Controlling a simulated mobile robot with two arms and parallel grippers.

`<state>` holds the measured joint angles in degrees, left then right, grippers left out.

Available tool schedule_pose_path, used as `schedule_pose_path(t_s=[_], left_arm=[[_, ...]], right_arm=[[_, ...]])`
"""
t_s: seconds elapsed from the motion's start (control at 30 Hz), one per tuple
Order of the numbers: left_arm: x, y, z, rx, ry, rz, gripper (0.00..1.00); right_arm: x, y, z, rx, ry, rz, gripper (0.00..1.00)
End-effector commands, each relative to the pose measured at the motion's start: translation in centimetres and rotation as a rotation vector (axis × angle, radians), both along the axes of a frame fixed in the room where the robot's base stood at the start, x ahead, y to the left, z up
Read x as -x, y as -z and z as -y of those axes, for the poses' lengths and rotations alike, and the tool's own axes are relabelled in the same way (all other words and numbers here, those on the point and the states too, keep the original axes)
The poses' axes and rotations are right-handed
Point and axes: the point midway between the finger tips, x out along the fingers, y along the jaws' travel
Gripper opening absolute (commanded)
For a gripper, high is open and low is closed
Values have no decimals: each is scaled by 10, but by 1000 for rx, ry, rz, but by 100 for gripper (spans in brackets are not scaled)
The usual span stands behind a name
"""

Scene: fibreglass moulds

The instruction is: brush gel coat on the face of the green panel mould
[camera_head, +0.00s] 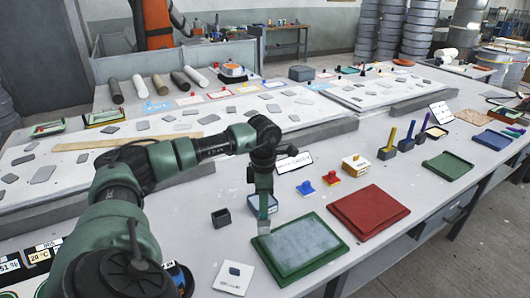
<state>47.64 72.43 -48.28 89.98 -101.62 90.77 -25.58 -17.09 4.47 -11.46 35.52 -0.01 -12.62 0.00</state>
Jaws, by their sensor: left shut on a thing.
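The green panel mould (283,276) lies flat on the near table, with a grey-blue face inside a green rim. My left gripper (263,186) points down above the mould's far left corner and is shut on what looks like a brush (264,227). The brush hangs upright with its pale lower end at or just above that corner; I cannot tell whether it touches. My right gripper is not in view.
A red panel mould (369,211) lies right of the green one. A small dark cup (221,218) and a white card (233,278) are to the left. A green tray (447,166) lies at right.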

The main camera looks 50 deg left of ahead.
Motion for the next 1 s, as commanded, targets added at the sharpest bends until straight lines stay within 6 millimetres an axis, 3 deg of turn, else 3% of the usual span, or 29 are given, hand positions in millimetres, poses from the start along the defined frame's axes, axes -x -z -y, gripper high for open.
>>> schedule_pose_path(t_s=[0.33, 1.0], left_arm=[[3, -31, -5, -1, -7, 2, 0], [4, -31, -5, 0, -7, 1, 0]], right_arm=[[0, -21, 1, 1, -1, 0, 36], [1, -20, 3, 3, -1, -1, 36]])
